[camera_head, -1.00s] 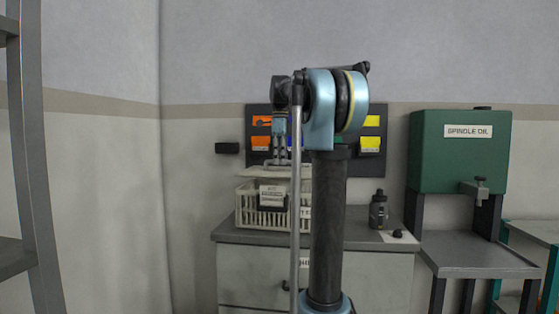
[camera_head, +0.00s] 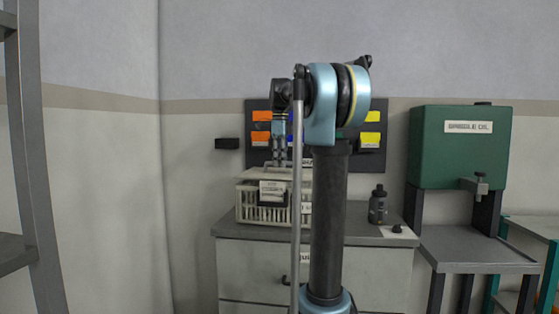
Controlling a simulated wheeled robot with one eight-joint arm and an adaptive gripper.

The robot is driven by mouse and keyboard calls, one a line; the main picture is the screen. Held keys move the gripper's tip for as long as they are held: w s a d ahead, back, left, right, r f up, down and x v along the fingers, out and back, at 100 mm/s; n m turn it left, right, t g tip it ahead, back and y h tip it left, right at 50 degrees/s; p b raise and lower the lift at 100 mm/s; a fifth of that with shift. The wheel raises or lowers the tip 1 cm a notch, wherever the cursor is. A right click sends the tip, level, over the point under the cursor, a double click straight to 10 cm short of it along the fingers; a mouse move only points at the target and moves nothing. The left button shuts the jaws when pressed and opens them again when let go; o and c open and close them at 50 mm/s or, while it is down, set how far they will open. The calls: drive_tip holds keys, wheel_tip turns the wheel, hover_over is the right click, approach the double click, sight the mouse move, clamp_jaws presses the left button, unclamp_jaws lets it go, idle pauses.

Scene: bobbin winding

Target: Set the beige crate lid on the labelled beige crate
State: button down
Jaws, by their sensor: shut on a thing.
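The beige crate (camera_head: 247,211) stands on the grey cabinet top, left of my arm's upright column. It has slatted sides and a white label (camera_head: 272,191) on its front. My gripper (camera_head: 279,163) points down from above and is shut on the lid's handle, the fingertips small in view. My arm hides the right side of the lid and crate.
The cabinet (camera_head: 245,270) carries a dark bottle (camera_head: 378,206) and a small black object (camera_head: 397,229) at its right. Behind is a dark wall panel with coloured bins (camera_head: 370,139). A green spindle oil tank (camera_head: 455,165) stands at right, a grey shelf frame (camera_head: 35,170) at left.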

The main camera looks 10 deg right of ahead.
drive_tip(key=shift+f, duration=1.2)
drive_tip(key=c, duration=1.5)
unclamp_jaws()
drive_tip(key=shift+c, duration=0.2)
